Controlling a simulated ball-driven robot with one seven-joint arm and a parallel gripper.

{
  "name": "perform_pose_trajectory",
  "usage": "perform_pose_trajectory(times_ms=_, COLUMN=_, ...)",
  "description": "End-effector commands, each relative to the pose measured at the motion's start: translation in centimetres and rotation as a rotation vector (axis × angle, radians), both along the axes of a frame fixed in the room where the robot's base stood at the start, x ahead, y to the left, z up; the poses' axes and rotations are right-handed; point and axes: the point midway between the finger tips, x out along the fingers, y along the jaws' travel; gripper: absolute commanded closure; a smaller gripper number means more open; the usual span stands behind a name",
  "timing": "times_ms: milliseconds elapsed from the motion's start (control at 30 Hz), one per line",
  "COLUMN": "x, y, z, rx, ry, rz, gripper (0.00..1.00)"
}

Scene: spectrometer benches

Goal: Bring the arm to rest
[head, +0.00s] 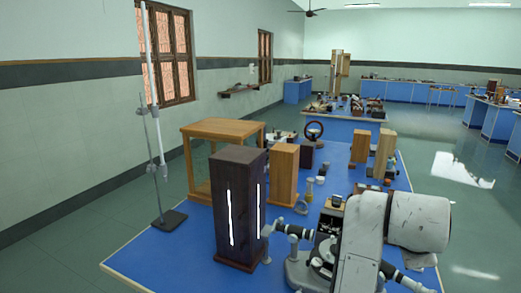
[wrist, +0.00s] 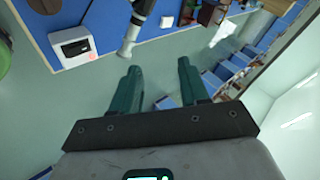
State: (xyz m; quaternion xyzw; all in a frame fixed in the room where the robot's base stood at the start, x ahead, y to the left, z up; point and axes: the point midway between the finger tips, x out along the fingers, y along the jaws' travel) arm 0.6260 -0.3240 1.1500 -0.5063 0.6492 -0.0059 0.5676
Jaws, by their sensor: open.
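My gripper (wrist: 159,67) shows in the wrist view with its two dark green fingers spread wide apart. The gap between them is empty, with greenish floor behind it. The fingers appear clear of the bench. In the head view, worn white and grey links that look like my arm (head: 400,225) fill the lower right, in front of the blue bench (head: 150,262). My gripper cannot be made out in that view.
Spectrometer parts lie close beside the arm. In the wrist view, a white box (wrist: 75,47) and a black-and-grey tube (wrist: 137,28) are near the fingers.

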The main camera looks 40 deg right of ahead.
Motion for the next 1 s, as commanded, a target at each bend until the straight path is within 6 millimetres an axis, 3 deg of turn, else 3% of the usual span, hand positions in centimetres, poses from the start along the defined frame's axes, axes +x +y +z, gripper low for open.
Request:
perform_pose_trajectory(times_ms=233, x=2.1, y=3.8, z=-7.6, rx=-0.088, ry=0.399, rz=0.613, gripper=0.55)
perform_pose_trajectory(times_ms=433, x=1.2, y=9.2, z=-15.6, rx=-0.086, ry=0.676, rz=1.130, gripper=0.55)
perform_pose_trajectory(times_ms=600, x=-1.8, y=14.9, z=-22.1, rx=-0.040, ry=0.828, rz=1.545, gripper=0.55)
perform_pose_trajectory(times_ms=700, x=-3.9, y=17.8, z=-24.8, rx=-0.011, ry=0.872, rz=1.738, gripper=0.55)
perform_pose_trajectory(times_ms=1000, x=-10.2, y=25.1, z=-30.4, rx=0.077, ry=0.890, rz=2.178, gripper=0.55)
